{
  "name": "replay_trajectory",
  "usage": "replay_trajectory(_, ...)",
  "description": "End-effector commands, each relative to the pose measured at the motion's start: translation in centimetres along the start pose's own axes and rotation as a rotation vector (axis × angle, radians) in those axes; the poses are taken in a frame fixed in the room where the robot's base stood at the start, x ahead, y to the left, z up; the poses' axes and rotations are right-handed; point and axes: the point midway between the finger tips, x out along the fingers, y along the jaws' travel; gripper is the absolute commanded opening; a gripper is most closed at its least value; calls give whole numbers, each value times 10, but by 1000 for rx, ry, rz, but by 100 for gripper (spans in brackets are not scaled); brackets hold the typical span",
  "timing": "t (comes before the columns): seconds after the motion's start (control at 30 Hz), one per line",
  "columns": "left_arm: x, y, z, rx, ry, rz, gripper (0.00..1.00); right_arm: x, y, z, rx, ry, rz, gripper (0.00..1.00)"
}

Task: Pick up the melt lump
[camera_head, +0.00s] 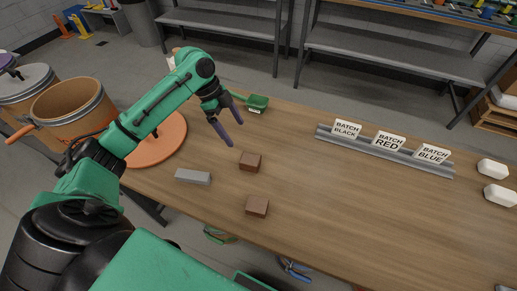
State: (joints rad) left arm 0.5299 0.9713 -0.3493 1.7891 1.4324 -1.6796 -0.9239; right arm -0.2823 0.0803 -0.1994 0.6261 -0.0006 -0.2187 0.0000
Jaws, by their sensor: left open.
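No object in view can be told for sure as the melt lump. Two small brown blocks lie on the wooden table, a far brown block (250,162) and a near brown block (257,206). A grey bar (193,176) lies to their left. My left gripper (234,134) is open, its purple fingers pointing down and right above the table. It is empty, apart from the far brown block and beyond it. My right gripper is not in view.
An orange drum (72,112) and a round orange lid (160,140) are at the left. Batch signs stand in a grey rail (385,152); white blocks (493,169) lie at the right. The table's middle is clear.

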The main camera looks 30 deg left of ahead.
Motion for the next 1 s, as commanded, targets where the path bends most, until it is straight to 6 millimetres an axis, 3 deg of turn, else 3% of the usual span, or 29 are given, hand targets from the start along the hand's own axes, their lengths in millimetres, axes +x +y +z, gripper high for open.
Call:
replay_trajectory(0.13,27,2,-1,-2,0,8,100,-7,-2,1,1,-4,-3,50)
replay_trajectory(0.3,71,2,-1,-1,1,5,100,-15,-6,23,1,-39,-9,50)
replay_trajectory(0.4,87,1,-1,-1,0,3,100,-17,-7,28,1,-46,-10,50)
replay_trajectory(0.7,136,2,0,-2,0,2,100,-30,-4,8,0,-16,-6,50)
replay_trajectory(0.97,144,2,1,1,-2,1,100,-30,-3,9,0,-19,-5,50)
replay_trajectory(1.0,144,2,1,0,-2,1,85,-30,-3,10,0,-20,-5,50)
